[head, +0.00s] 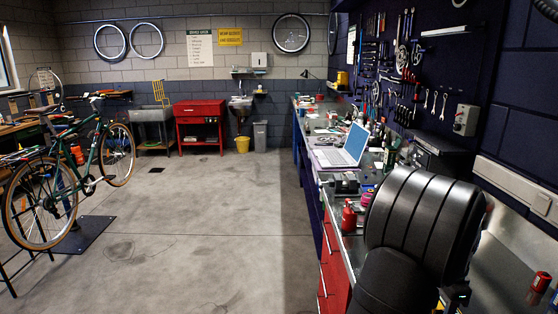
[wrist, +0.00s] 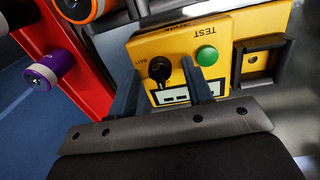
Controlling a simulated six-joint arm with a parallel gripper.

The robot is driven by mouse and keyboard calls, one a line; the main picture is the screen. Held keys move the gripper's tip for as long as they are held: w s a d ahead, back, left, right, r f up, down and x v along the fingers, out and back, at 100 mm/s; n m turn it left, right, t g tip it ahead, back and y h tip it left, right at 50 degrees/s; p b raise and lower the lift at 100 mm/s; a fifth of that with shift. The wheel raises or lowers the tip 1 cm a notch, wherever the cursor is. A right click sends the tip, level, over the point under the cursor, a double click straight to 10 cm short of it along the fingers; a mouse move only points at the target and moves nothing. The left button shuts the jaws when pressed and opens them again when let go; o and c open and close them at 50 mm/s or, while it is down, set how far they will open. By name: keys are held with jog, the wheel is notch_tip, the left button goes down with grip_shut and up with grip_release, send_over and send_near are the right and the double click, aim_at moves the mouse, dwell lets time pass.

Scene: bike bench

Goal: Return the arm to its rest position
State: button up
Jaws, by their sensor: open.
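My gripper (wrist: 160,66) shows in the wrist view with two dark fingers apart and nothing visible between them. The fingertips are over or beside a yellow test box (wrist: 222,32); I cannot tell whether they touch it. The box has a green button marked TEST (wrist: 207,56) and a black knob (wrist: 160,69). In the head view my dark arm fills the lower right, and the gripper itself is hidden.
In the head view, a laptop (head: 345,148), a vise (head: 345,186) and a red bottle (head: 349,216) crowd the bench. A tool wall rises behind. Open floor (head: 220,220) lies left of the bench.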

jog(key=shift+m, duration=0.6)
jog(key=n, duration=0.4)
jog(key=shift+n, duration=0.3)
jog(key=n, duration=0.3)
jog(key=shift+a+n, duration=0.1)
jog(key=shift+n, duration=0.3)
jog(key=shift+n+h, duration=0.3)
jog(key=shift+n, duration=0.9)
